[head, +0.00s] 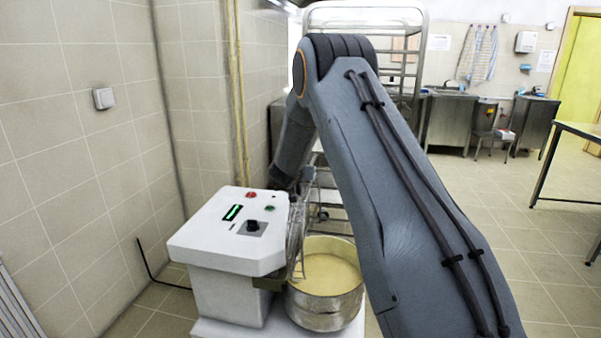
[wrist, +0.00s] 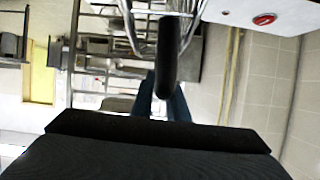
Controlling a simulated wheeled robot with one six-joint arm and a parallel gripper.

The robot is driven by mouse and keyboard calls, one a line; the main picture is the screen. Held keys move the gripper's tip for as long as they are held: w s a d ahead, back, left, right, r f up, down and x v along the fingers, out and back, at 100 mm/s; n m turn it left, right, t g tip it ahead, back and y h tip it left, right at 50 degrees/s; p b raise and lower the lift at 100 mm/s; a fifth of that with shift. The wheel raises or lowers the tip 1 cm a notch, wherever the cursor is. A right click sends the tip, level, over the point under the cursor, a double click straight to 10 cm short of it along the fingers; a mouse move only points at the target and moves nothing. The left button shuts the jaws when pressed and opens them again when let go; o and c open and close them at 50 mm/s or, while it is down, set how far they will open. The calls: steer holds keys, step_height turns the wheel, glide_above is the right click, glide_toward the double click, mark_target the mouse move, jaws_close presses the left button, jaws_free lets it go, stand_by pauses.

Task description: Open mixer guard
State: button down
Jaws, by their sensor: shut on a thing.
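The mixer (head: 225,240) is a white machine with a control panel on top, at lower centre in the head view. Its metal bowl (head: 325,308) holds a pale mass and shows largely uncovered from above. The wire guard (head: 297,240) stands steeply raised at the bowl's left side, beside the mixer head; its wires also show at the top of the wrist view (wrist: 130,28). My gripper (wrist: 163,98) is shut on the guard's dark handle (wrist: 168,50). In the head view the fingertips cannot be made out clearly behind the wires and wrist.
A tiled wall (head: 60,130) and yellow pipes (head: 238,90) are close on the left. A metal rack (head: 365,18) stands behind my arm. Steel sink units (head: 452,120) and a table (head: 580,132) are farther right, with open floor between.

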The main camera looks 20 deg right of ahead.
steer(key=c, duration=1.7)
jaws_free()
steer(key=shift+c, duration=0.2)
steer(key=shift+b+v, duration=0.45)
steer(key=shift+v, duration=3.45)
steer(key=shift+f, duration=0.1)
